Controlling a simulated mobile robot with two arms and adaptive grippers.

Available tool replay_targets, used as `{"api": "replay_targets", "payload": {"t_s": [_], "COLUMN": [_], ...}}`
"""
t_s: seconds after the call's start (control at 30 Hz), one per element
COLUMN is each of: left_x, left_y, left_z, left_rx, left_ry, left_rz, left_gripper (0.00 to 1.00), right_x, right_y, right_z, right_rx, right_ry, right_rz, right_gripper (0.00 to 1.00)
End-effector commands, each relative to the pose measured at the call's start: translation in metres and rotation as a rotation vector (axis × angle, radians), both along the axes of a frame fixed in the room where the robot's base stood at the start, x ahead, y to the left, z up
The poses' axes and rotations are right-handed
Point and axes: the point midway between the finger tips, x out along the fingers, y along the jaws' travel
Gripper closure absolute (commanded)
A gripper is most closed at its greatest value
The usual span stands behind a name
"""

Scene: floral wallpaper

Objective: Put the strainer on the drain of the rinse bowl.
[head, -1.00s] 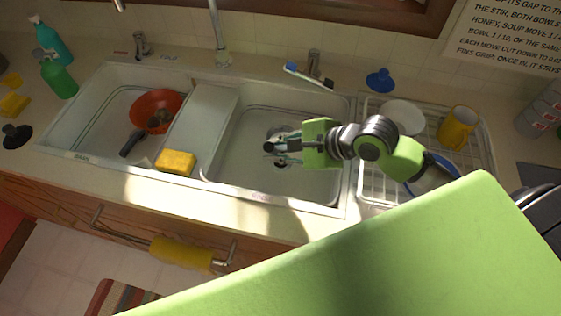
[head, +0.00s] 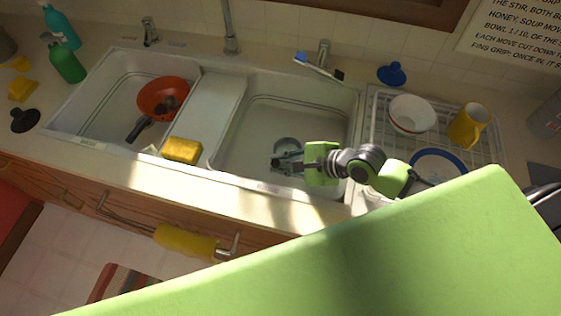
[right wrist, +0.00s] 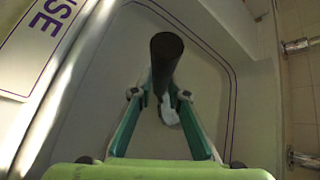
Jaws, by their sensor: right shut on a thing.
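My right gripper (head: 277,163) reaches down into the rinse bowl (head: 237,150), the right-hand sink basin, near its front side. It is shut on the strainer's dark upright knob (right wrist: 166,62), which stands between the two green fingers in the right wrist view. A grey round rim (head: 287,146) shows beside the fingertips in the head view; I cannot tell whether it is the strainer or the drain. The rest of the strainer and the drain are mostly hidden, and any contact between them is unclear. My left gripper is not in view.
The left basin (head: 83,117) holds an orange pan (head: 160,97). A yellow sponge (head: 182,150) lies on the front rim near the divider. A brush (head: 318,66) lies at the back. The dish rack (head: 378,125) at right holds a bowl (head: 410,113) and yellow mug (head: 467,125).

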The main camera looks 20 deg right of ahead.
Motion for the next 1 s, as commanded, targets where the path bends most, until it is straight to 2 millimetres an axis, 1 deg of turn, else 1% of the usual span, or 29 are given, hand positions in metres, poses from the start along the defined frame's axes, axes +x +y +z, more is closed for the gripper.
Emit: {"api": "replay_targets", "payload": {"t_s": [0.13,0.17,0.2,0.5,0.6,0.67,0.77,1.0], "left_x": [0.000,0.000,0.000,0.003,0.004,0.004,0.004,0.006], "left_y": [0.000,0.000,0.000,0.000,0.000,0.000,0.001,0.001], "left_z": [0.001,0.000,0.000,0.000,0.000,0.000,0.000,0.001], "left_rx": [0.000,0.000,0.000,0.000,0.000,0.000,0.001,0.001], "left_ry": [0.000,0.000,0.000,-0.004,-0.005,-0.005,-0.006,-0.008], "left_rz": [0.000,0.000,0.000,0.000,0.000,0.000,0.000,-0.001], "left_gripper": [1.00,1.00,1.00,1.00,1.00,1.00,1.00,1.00], "right_x": [0.000,0.000,0.000,0.000,0.000,-0.004,-0.013,-0.042], "right_y": [0.000,0.000,0.000,0.000,0.000,-0.004,-0.013,-0.039], "right_z": [-0.002,-0.003,-0.002,-0.002,0.001,0.003,0.012,0.042], "right_rx": [0.001,0.001,0.001,0.000,-0.001,-0.002,-0.003,-0.004], "right_ry": [0.001,0.001,0.001,0.001,-0.001,0.001,0.002,0.005], "right_rz": [-0.001,-0.001,-0.001,0.000,0.001,0.000,0.000,0.001], "right_gripper": [1.00,0.77,0.68,0.68,0.68,0.68,0.68,0.68]}}
